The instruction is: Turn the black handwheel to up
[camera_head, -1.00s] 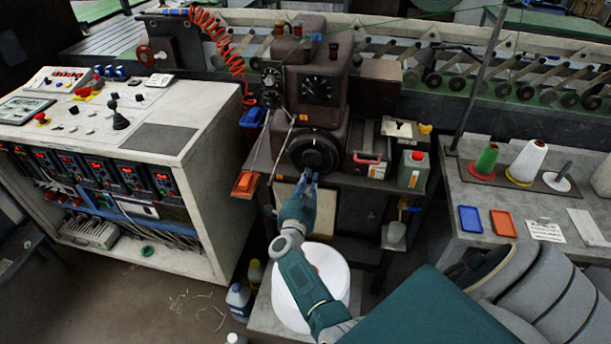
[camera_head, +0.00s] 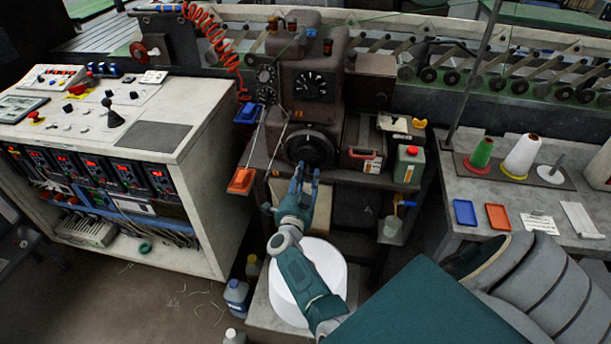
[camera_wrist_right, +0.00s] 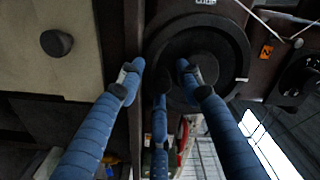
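The black handwheel (camera_head: 310,147) is on the front of the dark machine in the middle of the head view. In the right wrist view the handwheel (camera_wrist_right: 228,42) is close, with a round hub and a small white mark on its right rim. My right gripper (camera_head: 306,170) is just below and in front of the wheel, fingers spread and holding nothing. In the right wrist view, one fingertip of the gripper (camera_wrist_right: 160,72) overlaps the wheel's hub area and another is left of its rim. I cannot tell whether any finger touches the wheel. My left gripper is not in view.
A dial (camera_head: 313,85) sits above the wheel. An orange tray (camera_head: 241,180) is to its left; a toolbox (camera_head: 363,160) and green-white canister (camera_head: 409,165) are to its right. A control desk (camera_head: 200,120) stands left. A white drum (camera_head: 335,270) is below my forearm.

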